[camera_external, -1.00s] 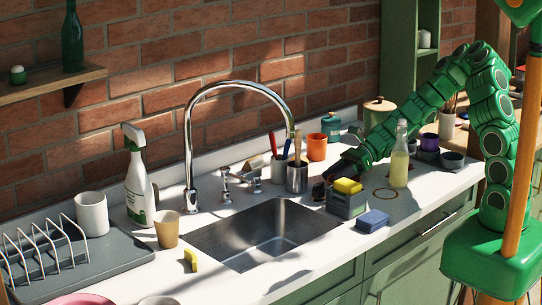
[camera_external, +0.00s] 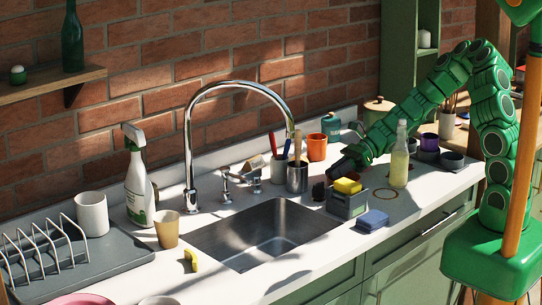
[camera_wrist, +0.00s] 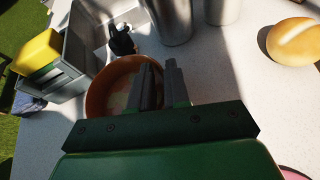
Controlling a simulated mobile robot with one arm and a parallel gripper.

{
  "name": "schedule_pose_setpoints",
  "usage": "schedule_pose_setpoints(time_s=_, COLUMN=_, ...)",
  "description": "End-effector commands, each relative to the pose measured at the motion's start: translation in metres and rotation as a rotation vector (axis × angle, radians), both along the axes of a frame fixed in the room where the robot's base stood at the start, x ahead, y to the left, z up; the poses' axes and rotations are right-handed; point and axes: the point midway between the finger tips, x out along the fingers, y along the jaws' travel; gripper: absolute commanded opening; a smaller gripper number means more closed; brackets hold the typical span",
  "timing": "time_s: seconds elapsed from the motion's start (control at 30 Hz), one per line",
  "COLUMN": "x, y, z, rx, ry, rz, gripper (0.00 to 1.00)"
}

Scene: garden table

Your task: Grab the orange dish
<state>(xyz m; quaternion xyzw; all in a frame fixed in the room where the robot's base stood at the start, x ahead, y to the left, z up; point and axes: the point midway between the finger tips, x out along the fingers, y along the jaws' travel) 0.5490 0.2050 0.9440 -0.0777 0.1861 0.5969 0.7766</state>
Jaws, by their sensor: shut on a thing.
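The orange dish (camera_wrist: 98,95) is a shallow round bowl in the wrist view, left of my fingers, with its near part hidden by my gripper. My gripper (camera_wrist: 162,80) is shut on its right rim, one finger on the inner side and one on the outer. In the external view my gripper (camera_external: 338,172) is low behind the grey caddy, and I cannot make out the dish there.
The grey caddy (camera_external: 346,205) with a yellow sponge (camera_external: 347,186) is close beside the dish. A dark brush-like thing (camera_wrist: 122,40), metal utensil holder (camera_external: 297,178), orange cup (camera_external: 316,147) and bottle (camera_external: 399,165) stand nearby. The sink (camera_external: 265,240) is left.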

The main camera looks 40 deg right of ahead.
Motion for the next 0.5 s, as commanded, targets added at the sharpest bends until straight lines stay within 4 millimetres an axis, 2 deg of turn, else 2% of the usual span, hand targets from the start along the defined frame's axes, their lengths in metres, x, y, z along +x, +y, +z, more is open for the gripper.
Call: schedule_pose_setpoints(time_s=0.5, x=0.0, y=0.0, z=0.067, rx=0.0, ry=-0.006, rz=0.0, gripper=0.0)
